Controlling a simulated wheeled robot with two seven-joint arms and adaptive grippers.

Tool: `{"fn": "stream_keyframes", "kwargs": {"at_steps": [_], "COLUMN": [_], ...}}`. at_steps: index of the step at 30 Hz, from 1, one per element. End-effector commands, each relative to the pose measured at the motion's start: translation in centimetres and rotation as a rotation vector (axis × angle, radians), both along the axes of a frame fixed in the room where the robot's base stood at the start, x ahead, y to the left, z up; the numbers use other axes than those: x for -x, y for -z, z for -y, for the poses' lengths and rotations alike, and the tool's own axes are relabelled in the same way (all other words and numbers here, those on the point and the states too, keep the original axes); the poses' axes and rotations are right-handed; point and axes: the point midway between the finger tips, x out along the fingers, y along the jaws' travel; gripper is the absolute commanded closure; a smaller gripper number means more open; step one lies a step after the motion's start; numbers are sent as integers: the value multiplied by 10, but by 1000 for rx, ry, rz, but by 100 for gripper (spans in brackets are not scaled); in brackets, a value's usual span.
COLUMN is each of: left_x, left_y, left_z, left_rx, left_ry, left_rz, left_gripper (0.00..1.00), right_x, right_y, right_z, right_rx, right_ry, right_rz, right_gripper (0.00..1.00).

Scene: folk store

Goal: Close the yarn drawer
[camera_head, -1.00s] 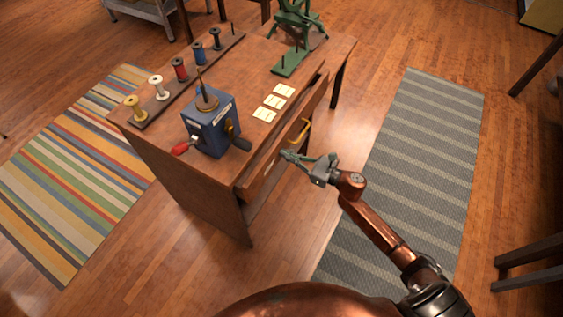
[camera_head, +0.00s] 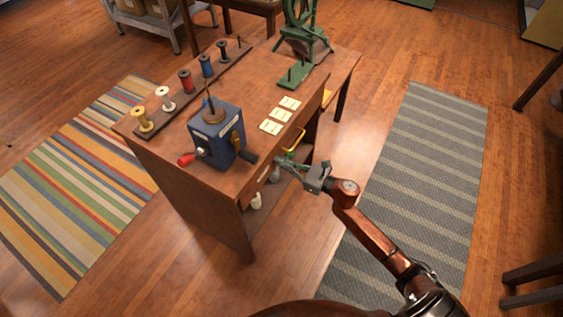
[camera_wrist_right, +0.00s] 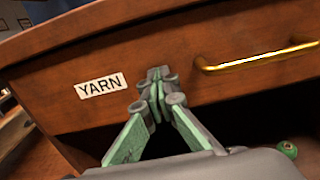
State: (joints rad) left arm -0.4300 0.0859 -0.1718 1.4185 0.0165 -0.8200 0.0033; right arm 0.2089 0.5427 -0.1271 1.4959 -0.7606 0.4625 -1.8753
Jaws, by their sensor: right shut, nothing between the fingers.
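The yarn drawer (camera_head: 254,189) is in the right side of the wooden table in the head view and looks flush or nearly flush with it. Its wooden front (camera_wrist_right: 60,60) fills much of the right wrist view, with a white YARN label (camera_wrist_right: 101,85). The brass handle (camera_wrist_right: 256,58) is to the right of the label; it also shows in the head view (camera_head: 296,140). My right gripper (camera_head: 280,162) is shut and empty. Its fingertips (camera_wrist_right: 157,80) are at the drawer front between label and handle, apparently touching it. My left gripper is not in view.
The table (camera_head: 190,195) carries a blue crank box (camera_head: 216,137), a rack of thread spools (camera_head: 185,81), cards (camera_head: 280,115) and a green stand (camera_head: 296,72). Below the drawer is a dark open space with a green item (camera_wrist_right: 287,149). A grey striped rug (camera_head: 420,170) lies clear on the right.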

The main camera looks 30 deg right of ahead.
Motion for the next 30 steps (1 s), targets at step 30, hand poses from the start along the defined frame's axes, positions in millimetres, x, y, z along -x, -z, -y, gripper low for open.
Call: {"fn": "stream_keyframes", "kwargs": {"at_steps": [30], "left_x": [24], "left_y": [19], "left_z": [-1], "left_rx": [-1], "left_ry": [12], "left_rz": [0], "left_gripper": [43], "right_x": [102], "right_y": [0], "right_z": [68], "right_rx": [0], "right_ry": [-16], "right_rz": [0], "right_gripper": [100]}}
